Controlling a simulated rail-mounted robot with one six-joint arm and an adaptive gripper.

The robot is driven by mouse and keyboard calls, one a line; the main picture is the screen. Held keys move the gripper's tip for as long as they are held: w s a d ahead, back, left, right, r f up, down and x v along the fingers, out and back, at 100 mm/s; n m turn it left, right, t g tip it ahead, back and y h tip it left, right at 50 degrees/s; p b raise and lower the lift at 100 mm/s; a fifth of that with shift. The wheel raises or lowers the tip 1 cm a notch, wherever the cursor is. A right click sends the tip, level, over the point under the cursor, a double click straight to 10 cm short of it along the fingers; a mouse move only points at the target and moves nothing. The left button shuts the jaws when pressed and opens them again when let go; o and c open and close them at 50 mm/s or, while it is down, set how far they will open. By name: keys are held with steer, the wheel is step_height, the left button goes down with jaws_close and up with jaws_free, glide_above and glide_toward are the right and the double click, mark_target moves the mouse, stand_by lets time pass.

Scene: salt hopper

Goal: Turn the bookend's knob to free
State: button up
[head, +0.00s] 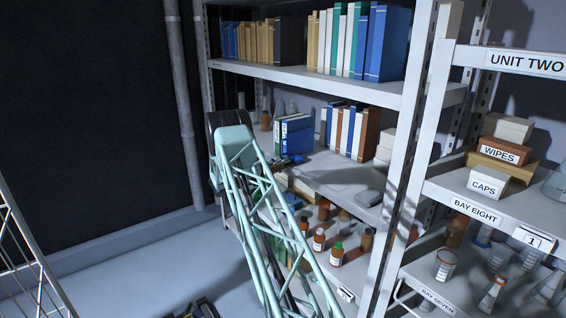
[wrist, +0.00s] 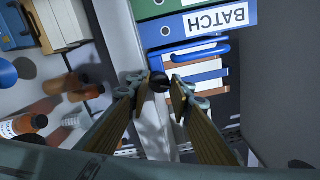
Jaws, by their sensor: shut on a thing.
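In the wrist view my gripper (wrist: 160,84) has its two fingertips on either side of a small dark round knob (wrist: 159,82) and is shut on it. A blue bent bar (wrist: 203,50), which looks like part of the bookend, runs just beyond the fingertips, beside the binders. In the head view a small blue shape (head: 294,159), likely the bookend, sits at the foot of the binders on the middle shelf. My arm hides part of that area, and I cannot make out the fingertips there. The knob's turn angle cannot be read.
A blue binder marked BATCH (wrist: 220,20) stands close to the fingertips; the blue binders (head: 297,135) also show in the head view. Brown bottles (head: 318,240) stand on the shelf below. A shelf upright (head: 407,120) rises to the right. The middle shelf has bare room (head: 335,177).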

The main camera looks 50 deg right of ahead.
steer(key=shift+n+p, duration=0.85)
steer(key=shift+n, duration=1.25)
steer(key=o, duration=0.8)
steer(key=shift+o, duration=0.2)
steer(key=v, duration=1.2)
